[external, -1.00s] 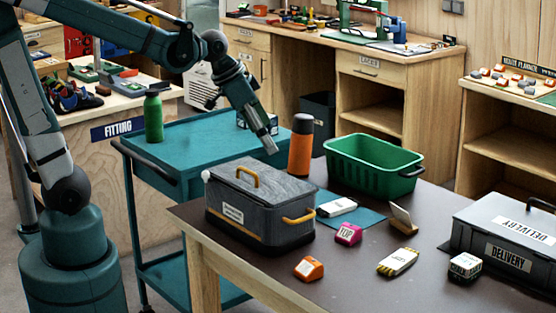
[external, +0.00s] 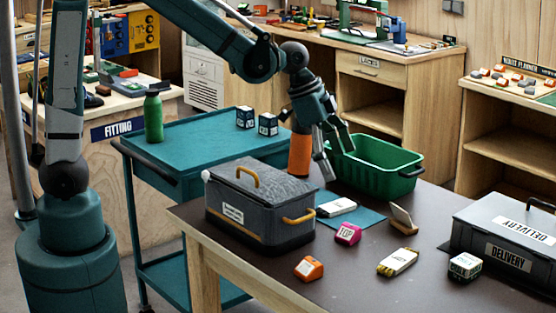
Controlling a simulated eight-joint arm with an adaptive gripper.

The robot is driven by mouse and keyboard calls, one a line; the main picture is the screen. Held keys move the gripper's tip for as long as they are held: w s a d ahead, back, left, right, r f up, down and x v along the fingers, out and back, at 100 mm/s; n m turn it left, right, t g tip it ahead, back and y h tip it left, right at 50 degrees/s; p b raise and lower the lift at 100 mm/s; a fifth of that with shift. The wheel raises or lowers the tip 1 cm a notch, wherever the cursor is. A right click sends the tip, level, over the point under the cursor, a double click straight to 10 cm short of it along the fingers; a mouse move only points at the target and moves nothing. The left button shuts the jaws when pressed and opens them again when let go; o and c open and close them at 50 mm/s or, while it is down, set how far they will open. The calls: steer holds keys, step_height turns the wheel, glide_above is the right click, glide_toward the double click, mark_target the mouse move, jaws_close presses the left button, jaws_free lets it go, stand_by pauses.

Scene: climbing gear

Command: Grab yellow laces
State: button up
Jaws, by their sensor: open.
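A pale bundle with yellow ends (external: 398,262), which looks like the yellow laces, lies on the dark table (external: 345,285) toward the front right. A second bundle, white with dark marks (external: 337,207), lies on the blue mat (external: 365,217) farther back. My gripper (external: 336,158) is open and empty, pointing down above the back of the table. It is in front of the orange bottle and beside the green bin, well behind and left of the yellow-ended bundle.
A lidded grey box (external: 262,205), an orange block (external: 308,268), a pink block (external: 348,233), a small wooden stand (external: 403,220) and a white block (external: 465,266) surround the bundles. The green bin (external: 385,180), orange bottle (external: 299,160) and delivery box (external: 505,240) also stand there.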

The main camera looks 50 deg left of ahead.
steer(key=w+d+f+m+g+p, duration=0.1)
steer(key=d+f+m+p, duration=0.3)
steer(key=d, duration=0.7)
steer(key=m+g, duration=0.1)
glide_toward(398, 258)
steer(key=shift+w+f+h, duration=0.2)
steer(key=shift+f+h, duration=0.1)
steer(key=shift+h, duration=0.1)
steer(key=shift+b+x, duration=0.4)
steer(key=shift+x, duration=0.9)
steer(key=shift+f, duration=0.1)
steer(key=shift+b+x, duration=0.5)
steer(key=shift+x, duration=2)
steer(key=shift+s, duration=0.15)
steer(key=shift+a, duration=0.1)
